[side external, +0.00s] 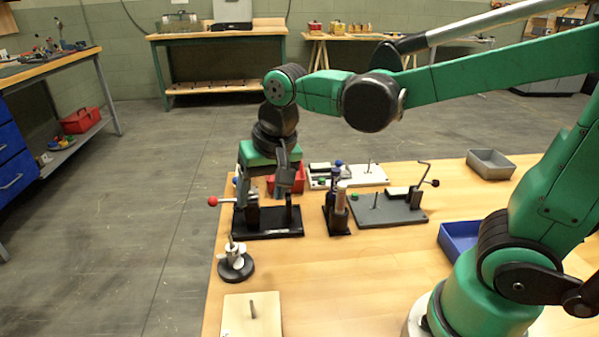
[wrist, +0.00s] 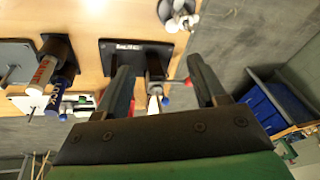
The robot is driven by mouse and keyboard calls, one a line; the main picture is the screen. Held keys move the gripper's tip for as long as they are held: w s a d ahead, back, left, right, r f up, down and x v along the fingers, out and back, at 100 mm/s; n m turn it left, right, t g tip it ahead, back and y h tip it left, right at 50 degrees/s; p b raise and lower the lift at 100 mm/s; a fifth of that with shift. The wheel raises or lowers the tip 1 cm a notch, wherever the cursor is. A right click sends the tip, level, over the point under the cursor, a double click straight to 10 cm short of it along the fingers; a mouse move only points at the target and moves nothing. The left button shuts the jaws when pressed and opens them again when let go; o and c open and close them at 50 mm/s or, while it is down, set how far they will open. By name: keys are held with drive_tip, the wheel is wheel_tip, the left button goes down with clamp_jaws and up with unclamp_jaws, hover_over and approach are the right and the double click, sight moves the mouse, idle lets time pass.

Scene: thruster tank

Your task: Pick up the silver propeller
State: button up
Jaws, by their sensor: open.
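The silver propeller (side external: 237,252) stands on a round black base near the table's left edge. My gripper (side external: 265,185) points down over the black stand (side external: 268,233) with the red-knobbed lever, behind the propeller in the side view. In the wrist view my gripper (wrist: 160,75) has its two fingers wide apart, with nothing held between them. The propeller is apart from both fingers.
A wooden board with a peg (side external: 252,316) lies in front of the propeller. Two bottles in a black holder (side external: 338,215), a grey plate (side external: 390,213) with a peg and a crank, and a white plate stand to the right. A blue bin (side external: 458,240) and a grey bin (side external: 490,163) are farther right.

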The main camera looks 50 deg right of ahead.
sight(231, 243)
drive_tip(key=w+a+f+m+g, duration=0.3)
drive_tip(key=a+f+m, duration=0.1)
drive_tip(key=shift+w+a+f, duration=0.1)
drive_tip(key=shift+w+a, duration=0.05)
drive_tip(key=shift+w, duration=0.25)
drive_tip(key=shift+f, duration=2.85)
clamp_jaws()
